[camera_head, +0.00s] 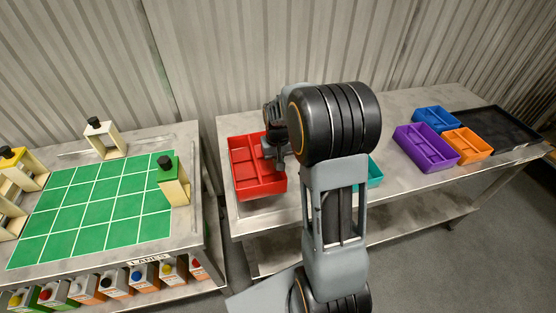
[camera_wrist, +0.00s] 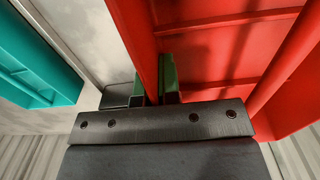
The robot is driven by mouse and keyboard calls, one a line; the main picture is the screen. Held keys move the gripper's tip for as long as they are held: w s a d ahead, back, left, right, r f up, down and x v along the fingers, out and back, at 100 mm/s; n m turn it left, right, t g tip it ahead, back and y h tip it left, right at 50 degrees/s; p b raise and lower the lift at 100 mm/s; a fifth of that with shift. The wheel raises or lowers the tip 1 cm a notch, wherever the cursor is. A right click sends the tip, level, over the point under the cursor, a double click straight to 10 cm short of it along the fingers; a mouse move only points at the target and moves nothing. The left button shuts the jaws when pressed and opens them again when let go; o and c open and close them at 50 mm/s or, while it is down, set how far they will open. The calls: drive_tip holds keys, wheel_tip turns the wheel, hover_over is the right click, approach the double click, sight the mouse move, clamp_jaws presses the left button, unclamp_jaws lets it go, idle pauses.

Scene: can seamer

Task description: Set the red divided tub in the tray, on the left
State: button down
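The red divided tub (camera_head: 243,182) is at the left end of the long metal table. My gripper (camera_head: 274,160) is at the tub's right wall, with its body partly hidden by my arm. In the wrist view the gripper's green-padded fingers (camera_wrist: 156,88) stand on either side of the red tub's wall (camera_wrist: 140,40), close against it, so it looks shut on that wall. I cannot tell whether the tub touches the table. The black tray (camera_head: 510,125) lies at the far right end of the same table; the part in view looks empty.
A teal tub (camera_head: 375,172) is partly hidden behind my arm; it also shows in the wrist view (camera_wrist: 35,60). Purple (camera_head: 428,158), blue (camera_head: 436,121) and orange (camera_head: 467,146) tubs stand just left of the tray. A separate table with a green grid (camera_head: 95,205) is at left.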

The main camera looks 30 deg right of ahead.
drive_tip(key=shift+f+b, duration=0.45)
drive_tip(key=shift+f, duration=0.15)
drive_tip(key=c, duration=1.3)
unclamp_jaws()
drive_tip(key=shift+r, duration=0.1)
